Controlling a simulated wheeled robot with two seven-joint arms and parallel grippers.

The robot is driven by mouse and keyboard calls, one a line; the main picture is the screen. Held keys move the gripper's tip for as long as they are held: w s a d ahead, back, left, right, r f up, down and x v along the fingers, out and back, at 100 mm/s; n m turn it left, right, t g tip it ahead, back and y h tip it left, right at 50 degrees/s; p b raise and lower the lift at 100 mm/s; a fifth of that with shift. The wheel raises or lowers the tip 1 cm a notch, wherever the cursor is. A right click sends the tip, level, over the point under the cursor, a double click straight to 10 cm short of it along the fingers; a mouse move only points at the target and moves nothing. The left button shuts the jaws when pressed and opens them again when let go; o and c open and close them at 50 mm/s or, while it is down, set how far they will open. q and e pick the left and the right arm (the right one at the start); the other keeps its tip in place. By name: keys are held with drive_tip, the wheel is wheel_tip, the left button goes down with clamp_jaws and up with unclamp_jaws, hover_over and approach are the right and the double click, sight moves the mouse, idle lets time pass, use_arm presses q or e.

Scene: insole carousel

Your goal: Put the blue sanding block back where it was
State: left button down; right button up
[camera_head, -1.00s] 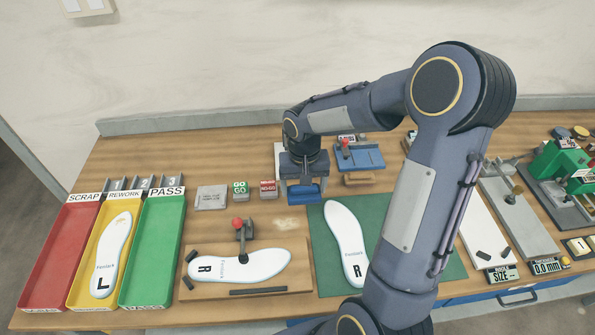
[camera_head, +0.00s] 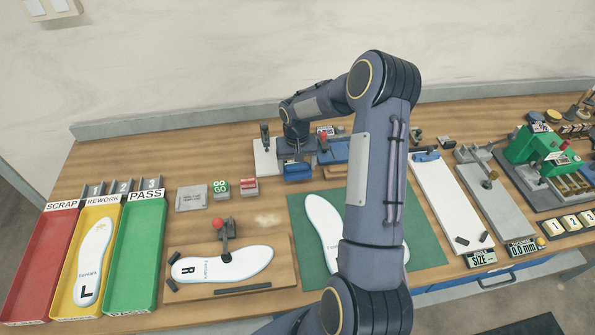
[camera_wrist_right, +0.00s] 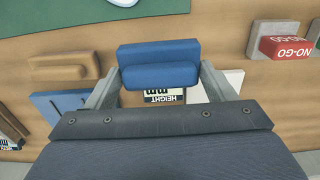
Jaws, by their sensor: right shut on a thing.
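The blue sanding block (camera_head: 297,173) is between the fingers of my right gripper (camera_head: 297,162) in the head view, behind the green mat. In the right wrist view the blue block (camera_wrist_right: 160,66) fills the space between the two grey fingers of the shut right gripper (camera_wrist_right: 160,82). I cannot tell whether its underside touches the table. A height gauge with a white base (camera_head: 264,158) stands just left of the gripper; its "HEIGHT mm" label (camera_wrist_right: 164,98) shows partly behind the block in the wrist view. My left gripper is not in view.
Red NO-GO block (camera_head: 243,187) and green GO block (camera_head: 221,188) stand left of the sanding block. A blue fixture (camera_head: 335,152) is close on its right. The green mat (camera_head: 304,238) with a white insole lies in front, partly hidden by my right arm.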

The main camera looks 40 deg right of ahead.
sight(298, 172)
drive_tip(key=shift+d+f, duration=0.15)
drive_tip(key=shift+f, duration=0.05)
drive_tip(key=f, duration=0.1)
drive_tip(key=f+b, duration=0.1)
drive_tip(key=f, duration=0.2)
drive_tip(key=shift+w+d+b, duration=0.2)
drive_tip(key=shift+w+b, duration=0.05)
drive_tip(key=shift+b, duration=0.15)
drive_tip(key=shift+r, duration=0.15)
drive_tip(key=shift+f, duration=0.2)
drive_tip(key=o, duration=0.9)
drive_tip(key=shift+o, duration=0.2)
